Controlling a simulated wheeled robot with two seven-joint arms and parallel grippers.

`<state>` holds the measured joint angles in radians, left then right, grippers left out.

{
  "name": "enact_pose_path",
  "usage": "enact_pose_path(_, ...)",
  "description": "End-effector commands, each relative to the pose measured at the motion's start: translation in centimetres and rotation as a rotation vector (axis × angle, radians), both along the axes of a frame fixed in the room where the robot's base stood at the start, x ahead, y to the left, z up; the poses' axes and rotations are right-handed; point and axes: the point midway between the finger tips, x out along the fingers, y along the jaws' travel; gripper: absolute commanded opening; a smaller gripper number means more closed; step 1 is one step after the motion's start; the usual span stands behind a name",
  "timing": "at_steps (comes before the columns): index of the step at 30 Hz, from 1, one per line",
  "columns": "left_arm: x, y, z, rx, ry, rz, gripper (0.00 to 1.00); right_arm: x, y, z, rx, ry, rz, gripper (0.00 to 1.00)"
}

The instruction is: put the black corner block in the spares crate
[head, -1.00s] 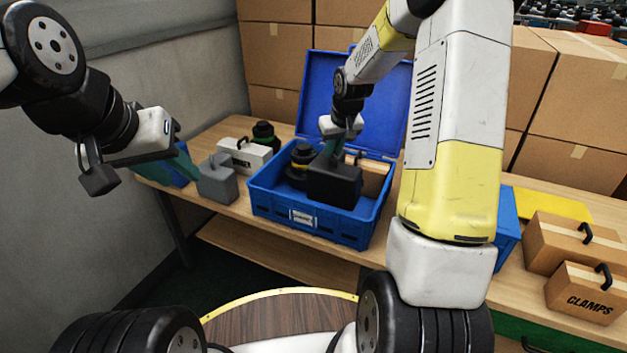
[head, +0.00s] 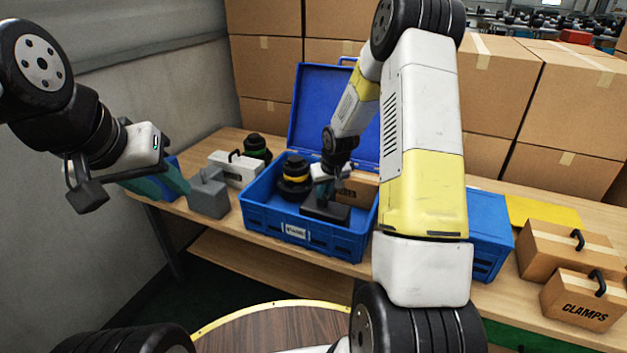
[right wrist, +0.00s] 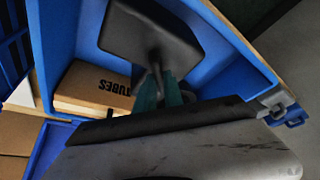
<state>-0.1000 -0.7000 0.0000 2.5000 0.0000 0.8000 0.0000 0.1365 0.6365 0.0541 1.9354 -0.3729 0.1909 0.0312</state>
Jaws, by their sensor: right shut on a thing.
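The black corner block (head: 326,211) is inside the open blue crate with a white label (head: 296,232), between its side walls and near the front. I cannot tell if it touches the crate floor. My right gripper (head: 328,188) reaches down into the crate and is shut on the block's top. The right wrist view shows the teal fingers (right wrist: 157,92) at the block's handle and the block's dark plate (right wrist: 150,35) beyond. My left gripper (head: 172,180) hangs over the left of the bench near a grey block (head: 208,195); its finger gap is unclear.
In the crate are a black round part with a yellow band (head: 295,180) and a cardboard TUBES box (right wrist: 95,88). A white case (head: 238,168) and green-banded part (head: 256,147) stand left. A second blue container (head: 490,235) and CLAMPS box (head: 583,300) are right. Cartons stand behind.

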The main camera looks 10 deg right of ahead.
Motion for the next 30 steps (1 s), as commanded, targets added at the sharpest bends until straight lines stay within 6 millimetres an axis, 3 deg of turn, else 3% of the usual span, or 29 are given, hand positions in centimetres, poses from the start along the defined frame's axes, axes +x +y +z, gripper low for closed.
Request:
enact_pose_path(5,0.0,0.0,0.0,0.000,0.000,0.000,0.34,0.0,0.0,-0.2,0.000,-0.001,0.000,0.00)
enact_pose_path(6,0.0,0.0,0.0,0.000,0.000,0.000,0.34,0.0,0.0,-0.2,0.000,0.000,0.000,0.18)
enact_pose_path(9,0.0,0.0,0.0,0.000,0.000,0.000,0.34,0.0,0.0,-0.2,0.000,0.000,0.000,0.34)
enact_pose_path(20,0.0,0.0,0.0,0.000,0.000,0.000,0.34,0.0,0.0,0.2,0.000,0.000,0.000,0.34)
enact_pose_path(23,0.0,0.0,0.0,0.000,0.000,0.000,0.34,-0.4,-0.1,1.3,0.000,-0.002,-0.001,0.34)
enact_pose_path(30,0.0,0.0,0.0,0.000,0.000,0.000,0.34,-2.3,-0.5,6.0,-0.001,-0.004,-0.002,0.34)
